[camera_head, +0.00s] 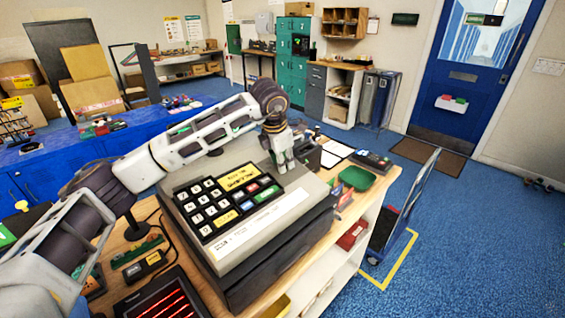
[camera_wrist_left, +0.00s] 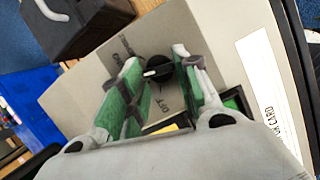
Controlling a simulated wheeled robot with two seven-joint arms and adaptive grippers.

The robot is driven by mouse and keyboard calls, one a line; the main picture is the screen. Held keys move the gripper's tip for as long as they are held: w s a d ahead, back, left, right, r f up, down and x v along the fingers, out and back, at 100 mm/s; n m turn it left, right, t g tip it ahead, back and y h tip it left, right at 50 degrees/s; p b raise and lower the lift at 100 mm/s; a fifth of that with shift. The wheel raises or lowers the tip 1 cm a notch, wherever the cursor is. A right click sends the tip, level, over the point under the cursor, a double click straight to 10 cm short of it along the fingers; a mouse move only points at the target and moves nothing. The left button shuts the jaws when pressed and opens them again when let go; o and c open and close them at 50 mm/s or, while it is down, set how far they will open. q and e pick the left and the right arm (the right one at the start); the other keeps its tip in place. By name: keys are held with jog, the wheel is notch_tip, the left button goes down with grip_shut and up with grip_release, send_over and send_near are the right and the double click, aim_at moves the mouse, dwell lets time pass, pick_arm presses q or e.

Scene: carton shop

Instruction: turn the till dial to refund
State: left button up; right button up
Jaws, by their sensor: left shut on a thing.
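The till (camera_head: 290,222) stands on the counter, with its keypad (camera_head: 222,203) facing up. In the left wrist view the till dial (camera_wrist_left: 159,75) is a round black knob with a white pointer mark that points left in the picture. My left gripper (camera_head: 284,167) reaches down over the till's top right part and hides the dial in the head view. In the left wrist view its green-padded fingers (camera_wrist_left: 157,64) stand on both sides of the dial, shut on it. My right gripper is in neither view.
A green tray (camera_head: 356,179) and a clipboard (camera_head: 335,153) lie right of the till. A card terminal (camera_head: 372,160) is behind them. A dark scanner plate (camera_head: 163,297) is in front of the till. A blue trolley (camera_head: 400,215) stands beside the counter.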

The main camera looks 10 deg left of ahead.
pick_arm(q)
jog(key=shift+w+m, duration=0.1)
jog(key=shift+m, duration=0.5)
jog(key=o, duration=1)
jog(key=shift+v, duration=6.05)
jog(key=shift+w+a, duration=0.1)
jog(key=shift+a, duration=0.15)
